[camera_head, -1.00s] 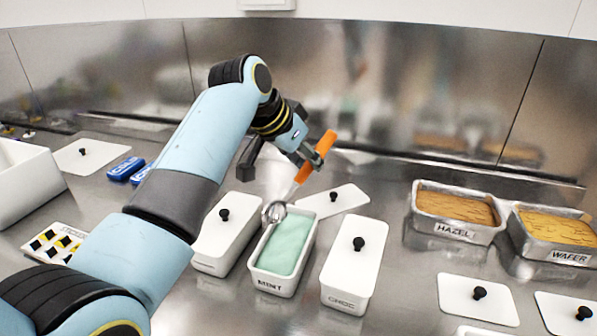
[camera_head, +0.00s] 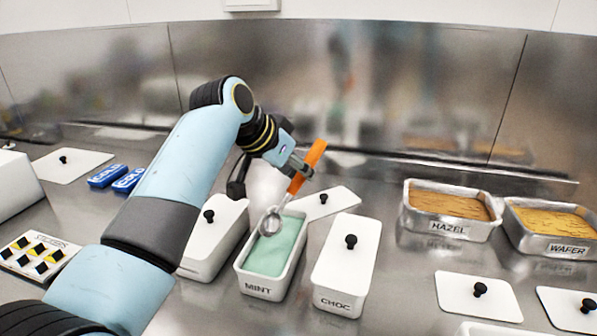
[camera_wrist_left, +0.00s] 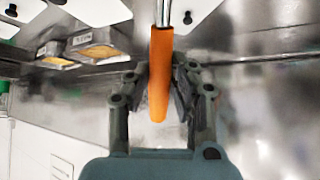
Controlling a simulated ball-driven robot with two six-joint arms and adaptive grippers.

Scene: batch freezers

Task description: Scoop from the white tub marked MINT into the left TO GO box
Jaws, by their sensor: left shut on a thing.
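The white tub marked MINT (camera_head: 262,289) stands uncovered in the middle of the counter with pale green ice cream (camera_head: 276,248) in it. My left gripper (camera_head: 297,168) is shut on the orange handle of the scoop (camera_head: 307,167); the handle also shows between the fingers in the left wrist view (camera_wrist_left: 160,75). The scoop is tilted, its metal bowl (camera_head: 270,222) low at the far left part of the tub's opening. I cannot tell whether the bowl touches the ice cream. No TO GO box can be made out. My right gripper is not in view.
A lidded white tub marked CHOC (camera_head: 334,302) stands close on the right, another lidded tub (camera_head: 205,255) close on the left. A loose lid (camera_head: 328,202) lies behind. Metal pans marked HAZEL (camera_head: 447,227) and WAFER (camera_head: 566,250) stand at right. Blue COLD packs (camera_head: 107,176) lie at left.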

